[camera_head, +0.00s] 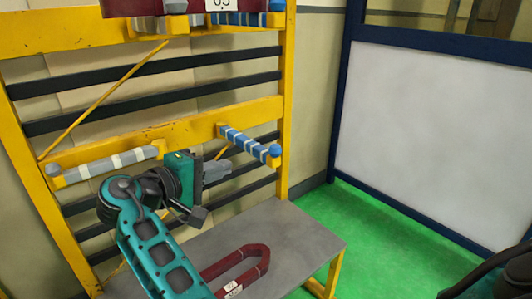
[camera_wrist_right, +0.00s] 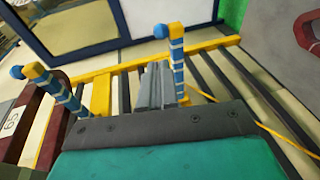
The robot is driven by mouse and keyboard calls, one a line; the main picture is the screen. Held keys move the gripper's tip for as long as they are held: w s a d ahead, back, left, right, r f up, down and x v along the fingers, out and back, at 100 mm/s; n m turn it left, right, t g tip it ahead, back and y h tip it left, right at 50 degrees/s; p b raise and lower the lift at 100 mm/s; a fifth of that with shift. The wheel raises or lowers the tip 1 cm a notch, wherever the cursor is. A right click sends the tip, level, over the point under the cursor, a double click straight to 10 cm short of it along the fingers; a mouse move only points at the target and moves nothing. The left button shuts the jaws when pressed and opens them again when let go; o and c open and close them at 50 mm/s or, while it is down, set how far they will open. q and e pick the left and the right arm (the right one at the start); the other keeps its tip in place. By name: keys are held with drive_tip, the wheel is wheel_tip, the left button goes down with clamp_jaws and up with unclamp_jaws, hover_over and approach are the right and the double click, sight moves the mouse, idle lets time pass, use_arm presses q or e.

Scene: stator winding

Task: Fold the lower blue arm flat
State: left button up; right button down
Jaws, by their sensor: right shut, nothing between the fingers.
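The lower blue arm (camera_head: 246,142) has white bands and a yellow end with a blue knob. It juts out from the yellow crossbar at the right of the rack. It also shows in the right wrist view (camera_wrist_right: 178,68), standing out from the rack. My right gripper (camera_head: 222,169) is shut and empty, just below and left of this arm. In the wrist view its grey fingers (camera_wrist_right: 155,82) are together close beside the arm; I cannot tell if they touch. My left gripper is not in view.
A grey banded arm (camera_head: 108,163) lies along the crossbar at left. An upper blue arm (camera_wrist_right: 60,94) sticks out near a maroon coil (camera_wrist_right: 18,122). Another maroon coil (camera_head: 240,258) lies on the grey table (camera_head: 300,232).

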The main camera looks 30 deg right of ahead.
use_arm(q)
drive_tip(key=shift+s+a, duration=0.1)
use_arm(e)
approach(272, 152)
drive_tip(key=b+x, duration=0.1)
drive_tip(key=x, duration=0.6)
drive_tip(key=shift+a, duration=0.1)
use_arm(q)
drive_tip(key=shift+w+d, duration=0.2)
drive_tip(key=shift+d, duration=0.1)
